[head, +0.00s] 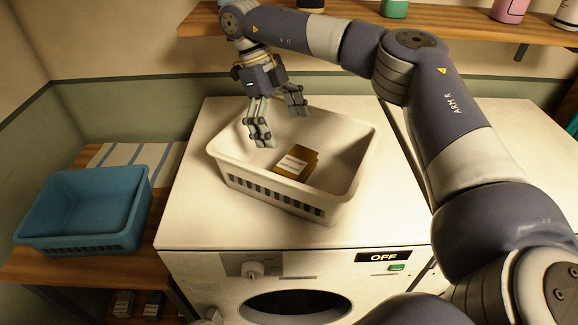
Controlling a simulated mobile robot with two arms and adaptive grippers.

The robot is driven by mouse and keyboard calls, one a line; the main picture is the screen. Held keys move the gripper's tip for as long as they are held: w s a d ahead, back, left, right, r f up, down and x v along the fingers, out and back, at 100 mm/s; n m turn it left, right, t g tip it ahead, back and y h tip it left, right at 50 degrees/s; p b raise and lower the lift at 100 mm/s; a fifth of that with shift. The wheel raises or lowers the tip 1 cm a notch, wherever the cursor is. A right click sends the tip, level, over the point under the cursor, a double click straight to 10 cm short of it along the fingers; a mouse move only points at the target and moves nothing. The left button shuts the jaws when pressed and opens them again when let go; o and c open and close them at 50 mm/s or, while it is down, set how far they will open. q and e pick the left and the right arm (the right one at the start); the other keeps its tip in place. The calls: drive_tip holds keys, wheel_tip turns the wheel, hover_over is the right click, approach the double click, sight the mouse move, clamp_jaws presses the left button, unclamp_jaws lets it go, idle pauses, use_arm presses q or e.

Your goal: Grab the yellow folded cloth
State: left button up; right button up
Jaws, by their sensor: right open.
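A yellow-brown folded item with a pale label (297,162), which looks like the yellow folded cloth, lies in the white basket (342,200) on top of the washing machine. My right gripper (279,125) is open and empty. It hangs over the back left part of the basket, above and behind the cloth, apart from it in the picture. My right arm reaches in from the right and arches over the machine. My left gripper is out of view.
A blue basket (80,240) stands on a wooden bench at left, beside a striped cloth (140,156). A wooden shelf (450,32) with several containers runs along the back wall above the machine. The white machine top (195,215) is clear around the basket.

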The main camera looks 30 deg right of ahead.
sight(295, 159)
drive_tip(key=s+f, duration=0.2)
drive_tip(key=f, duration=0.1)
drive_tip(key=shift+s+d, duration=0.3)
drive_tip(key=shift+d+f, duration=0.1)
drive_tip(key=shift+f, duration=0.3)
drive_tip(key=shift+w+f, duration=0.15)
drive_tip(key=shift+f, duration=0.15)
wheel_tip(295, 159, down, 2)
drive_tip(key=shift+d+f, duration=0.1)
drive_tip(key=shift+f, duration=0.15)
drive_tip(key=shift+p+x, duration=0.7)
drive_tip(key=shift+x, duration=0.2)
drive_tip(key=shift+d+f, duration=0.1)
drive_tip(key=shift+f, duration=0.1)
drive_tip(key=shift+c, duration=1.1)
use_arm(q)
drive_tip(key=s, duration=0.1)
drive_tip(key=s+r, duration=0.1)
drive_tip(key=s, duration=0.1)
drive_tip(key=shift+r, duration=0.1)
use_arm(e)
drive_tip(key=c, duration=0.6)
